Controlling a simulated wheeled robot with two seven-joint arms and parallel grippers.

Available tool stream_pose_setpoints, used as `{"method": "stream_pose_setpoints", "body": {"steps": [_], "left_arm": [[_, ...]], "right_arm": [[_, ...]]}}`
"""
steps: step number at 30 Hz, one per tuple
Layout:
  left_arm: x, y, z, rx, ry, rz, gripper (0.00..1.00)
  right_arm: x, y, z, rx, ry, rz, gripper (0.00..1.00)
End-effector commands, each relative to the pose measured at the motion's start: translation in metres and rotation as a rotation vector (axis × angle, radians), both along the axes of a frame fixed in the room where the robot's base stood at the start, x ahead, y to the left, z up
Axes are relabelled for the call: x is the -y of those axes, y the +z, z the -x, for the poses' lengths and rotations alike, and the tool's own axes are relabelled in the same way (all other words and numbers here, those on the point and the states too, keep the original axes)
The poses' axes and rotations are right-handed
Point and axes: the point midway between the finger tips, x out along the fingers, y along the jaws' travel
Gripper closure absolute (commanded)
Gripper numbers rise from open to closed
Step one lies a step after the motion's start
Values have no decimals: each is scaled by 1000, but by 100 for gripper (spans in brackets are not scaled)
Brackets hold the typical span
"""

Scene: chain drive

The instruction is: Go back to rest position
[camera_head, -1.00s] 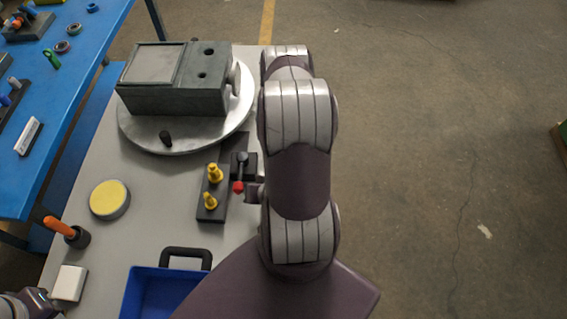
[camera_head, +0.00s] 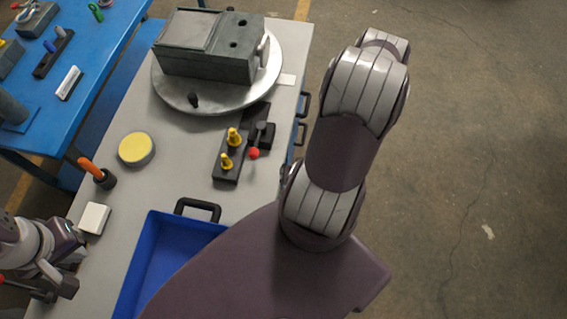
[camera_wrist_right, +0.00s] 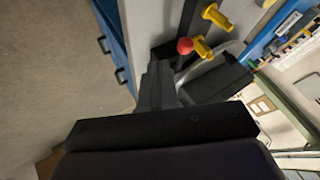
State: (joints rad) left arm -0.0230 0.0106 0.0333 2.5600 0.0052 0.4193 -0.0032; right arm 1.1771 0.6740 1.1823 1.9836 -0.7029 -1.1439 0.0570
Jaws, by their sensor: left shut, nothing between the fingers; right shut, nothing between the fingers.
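My left gripper (camera_head: 62,288) is at the lower left of the head view, beside the table's left edge; it is shut and empty. In the head view my right arm stands off the table's right side, and its gripper is hidden behind the arm. In the right wrist view my right gripper (camera_wrist_right: 158,85) is shut, with nothing between its fingers. The red-knobbed lever (camera_head: 253,153) and the black fixture with yellow pegs (camera_head: 228,160) stand apart from the right arm. The red knob also shows past the fingers in the wrist view (camera_wrist_right: 185,46).
The grey table (camera_head: 185,175) carries a round turntable (camera_head: 185,98) with a grey housing (camera_head: 215,60), a yellow-topped disc (camera_head: 136,149), an orange-handled tool (camera_head: 91,167), a white block (camera_head: 94,218) and a blue bin (camera_head: 160,260). A blue bench (camera_head: 110,60) is at left. Open floor lies right.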

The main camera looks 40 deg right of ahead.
Motion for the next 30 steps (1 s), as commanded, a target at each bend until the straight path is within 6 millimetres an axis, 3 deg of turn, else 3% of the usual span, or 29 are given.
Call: {"method": "stream_pose_setpoints", "body": {"steps": [19, 23, 27, 30], "left_arm": [[0, 0, 0, 0, 0, 0, 100], [0, 0, 0, 0, 0, 0, 100], [0, -13, 0, 0, 0, 0, 100], [0, -31, 0, 0, 0, 0, 100]], "right_arm": [[-5, -4, 5, -31, 18, -17, 100], [-29, -21, 45, -255, 62, -132, 100], [-4, -16, 79, -588, 148, -169, 100], [18, 14, 69, -777, 240, -117, 100]]}}
